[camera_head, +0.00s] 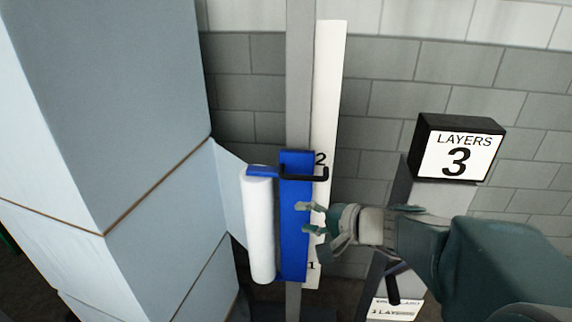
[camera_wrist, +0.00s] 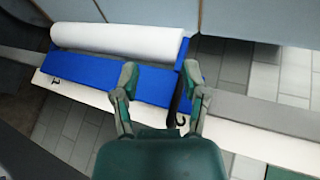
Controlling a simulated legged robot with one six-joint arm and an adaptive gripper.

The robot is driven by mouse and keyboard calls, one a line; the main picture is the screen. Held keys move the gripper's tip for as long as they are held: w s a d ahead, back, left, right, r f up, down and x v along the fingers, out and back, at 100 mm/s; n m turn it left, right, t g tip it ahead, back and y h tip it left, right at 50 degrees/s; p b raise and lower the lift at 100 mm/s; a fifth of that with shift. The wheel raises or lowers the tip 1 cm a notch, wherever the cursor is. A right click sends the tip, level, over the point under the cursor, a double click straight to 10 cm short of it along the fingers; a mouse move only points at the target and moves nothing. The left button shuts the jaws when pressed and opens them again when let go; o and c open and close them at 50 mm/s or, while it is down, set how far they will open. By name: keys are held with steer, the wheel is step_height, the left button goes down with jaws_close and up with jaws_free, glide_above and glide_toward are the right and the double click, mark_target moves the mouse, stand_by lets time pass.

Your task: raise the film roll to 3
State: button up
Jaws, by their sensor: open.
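The white film roll (camera_head: 258,230) hangs upright on a blue carriage (camera_head: 294,215) on a grey mast (camera_head: 299,70). A black handle (camera_head: 318,178) sticks out at the carriage top, level with the 2 on the white scale (camera_head: 328,90); the 1 shows near its bottom. My gripper (camera_head: 308,218) is open and empty at the carriage's right side, lower than the handle. In the wrist view the open fingers (camera_wrist: 160,70) lie over the blue carriage (camera_wrist: 75,72), with the film roll (camera_wrist: 115,42) beyond. The handle (camera_wrist: 175,100) shows just inside the right finger.
A sign (camera_head: 457,155) reads LAYERS 3 on a grey post at right. A lower plate (camera_head: 393,309) partly reads LAYERS behind my arm. A tall wrapped block (camera_head: 110,110) fills the left, with film (camera_head: 228,190) stretched to the roll. The mast above the carriage is clear.

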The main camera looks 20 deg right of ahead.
mark_target(309, 180)
steer(key=w+d+m+t+h, duration=0.2)
steer(key=w+d+m+t, duration=0.25)
steer(key=d, duration=0.45)
steer(key=x, duration=1)
steer(key=shift+w+a+r, duration=0.15)
steer(key=shift+w+a, duration=0.15)
jaws_close()
